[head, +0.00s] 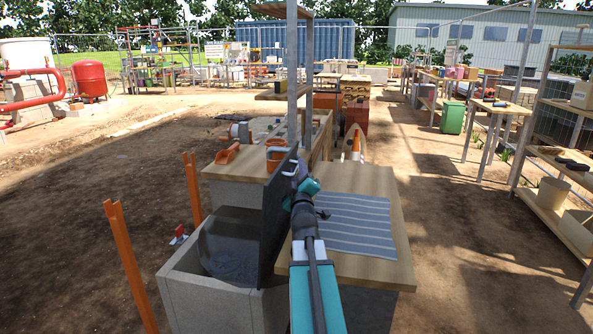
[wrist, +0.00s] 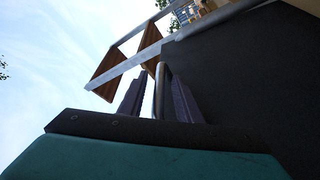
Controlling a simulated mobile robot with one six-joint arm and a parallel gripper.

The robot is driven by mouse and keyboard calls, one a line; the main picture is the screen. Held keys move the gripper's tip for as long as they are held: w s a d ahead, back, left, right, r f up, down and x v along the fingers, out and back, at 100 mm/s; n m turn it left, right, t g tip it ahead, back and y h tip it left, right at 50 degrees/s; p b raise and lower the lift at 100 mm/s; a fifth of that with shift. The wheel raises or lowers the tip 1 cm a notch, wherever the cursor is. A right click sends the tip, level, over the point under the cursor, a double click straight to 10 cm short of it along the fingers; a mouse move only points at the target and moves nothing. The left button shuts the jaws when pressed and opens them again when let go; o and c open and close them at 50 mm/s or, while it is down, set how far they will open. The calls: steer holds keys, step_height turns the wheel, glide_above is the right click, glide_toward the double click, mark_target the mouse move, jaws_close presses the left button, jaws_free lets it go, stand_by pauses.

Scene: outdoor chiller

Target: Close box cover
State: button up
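The grey box (head: 215,291) stands open at the lower middle of the head view, with dark grey material inside. Its dark cover (head: 274,215) stands nearly upright along the box's right side. The cover also fills the right of the wrist view (wrist: 255,85). A pale metal handle (head: 289,168) is near the cover's top edge. My gripper (wrist: 158,88) is at the cover's top, with its two dark fingers apart on either side of the handle (wrist: 160,90). A gap shows between the left finger and the handle. In the head view, the fingertips are largely hidden.
A wooden-topped bench (head: 385,265) with a striped grey cloth (head: 350,225) is right of the cover, under my arm. Behind the box are an orange scoop (head: 227,154) and an orange pot (head: 276,153). A metal post (head: 293,70) rises behind. Orange stakes (head: 130,262) stand left.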

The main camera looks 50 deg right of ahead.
steer(key=shift+w+d+r, duration=0.1)
steer(key=shift+w+d, duration=0.1)
steer(key=shift+w, duration=0.1)
jaws_close()
steer(key=shift+w, duration=0.1)
stand_by(0.4)
